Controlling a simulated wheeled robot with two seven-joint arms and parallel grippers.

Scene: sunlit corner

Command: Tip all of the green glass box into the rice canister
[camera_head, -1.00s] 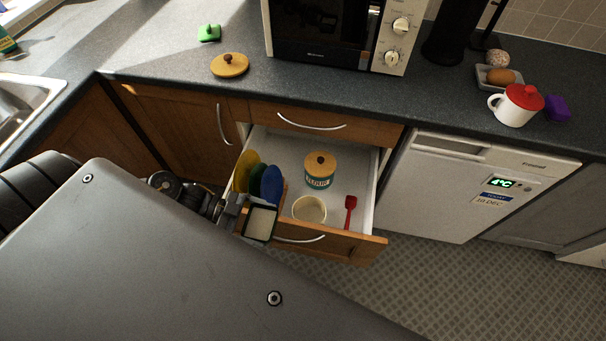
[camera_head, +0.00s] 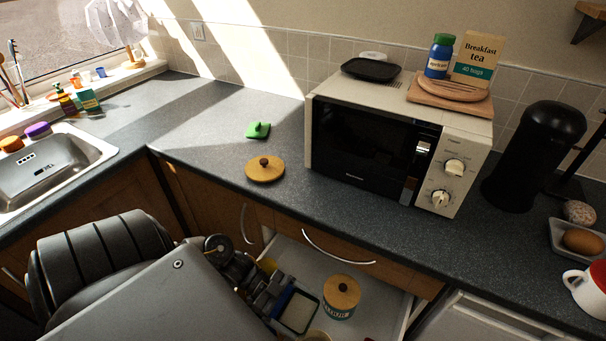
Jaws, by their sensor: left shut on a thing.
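The green glass box (camera_head: 315,306) has a dark rim and pale grainy contents. It is in my left gripper (camera_head: 272,299), which is shut on it at its left side. The box is over the left part of the open drawer and looks roughly level. An open, pale round canister (camera_head: 318,337) shows only as a sliver of rim at the bottom edge, just right of and below the box. Its label is out of sight, so I cannot confirm it is the rice canister. My right gripper is not in view.
A canister marked flour, with a wooden lid (camera_head: 341,293), stands in the drawer (camera_head: 386,309). On the counter lie a loose wooden lid (camera_head: 265,170) and a green lid (camera_head: 258,130). A microwave (camera_head: 380,150) stands behind the drawer. The counter left of it is mostly clear.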

